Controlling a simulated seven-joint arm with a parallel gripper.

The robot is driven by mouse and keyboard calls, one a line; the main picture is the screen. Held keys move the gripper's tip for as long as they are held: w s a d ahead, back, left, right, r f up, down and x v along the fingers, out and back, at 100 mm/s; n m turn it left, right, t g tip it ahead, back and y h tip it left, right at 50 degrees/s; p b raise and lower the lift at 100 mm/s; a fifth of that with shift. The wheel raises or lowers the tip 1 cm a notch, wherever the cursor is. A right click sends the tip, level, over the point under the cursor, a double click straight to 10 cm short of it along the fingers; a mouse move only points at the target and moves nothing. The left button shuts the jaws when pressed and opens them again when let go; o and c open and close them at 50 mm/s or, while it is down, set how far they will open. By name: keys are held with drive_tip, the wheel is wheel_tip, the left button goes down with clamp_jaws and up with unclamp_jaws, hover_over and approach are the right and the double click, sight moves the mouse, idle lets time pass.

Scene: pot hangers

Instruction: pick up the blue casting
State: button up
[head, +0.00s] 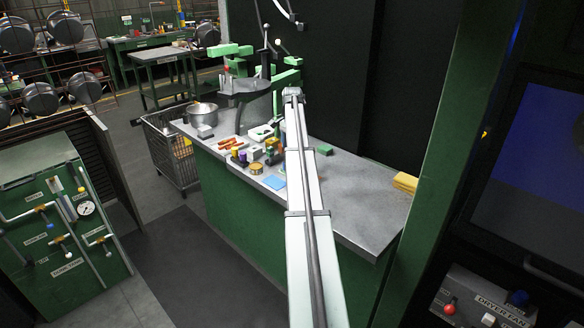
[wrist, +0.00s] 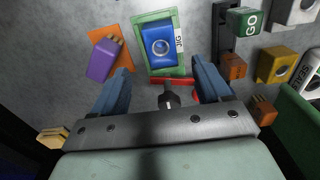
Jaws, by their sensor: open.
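The blue casting (wrist: 150,34) is a blue block with a round metal-rimmed hole in its top. In the wrist view it lies within a green frame marked JIG (wrist: 176,71). My gripper (wrist: 160,73) is open, with a finger to the lower left and one to the lower right of the casting. No part of the casting is seen between closed jaws. A red bar (wrist: 185,82) and a dark round-ended part (wrist: 168,100) show between the fingers. In the head view I cannot clearly make out my gripper or the casting.
A purple block (wrist: 101,64) on an orange pad lies left of the jig. A green GO block (wrist: 245,21), an orange-brown block (wrist: 233,66) and a yellow block (wrist: 277,65) lie right. In the head view, the grey bench top (head: 350,190) is mostly clear at right; a pot (head: 202,115) stands far left.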

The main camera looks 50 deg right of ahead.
drive_tip(key=shift+w+f, duration=0.1)
drive_tip(key=shift+f, duration=3.25)
drive_tip(key=c, duration=1.3)
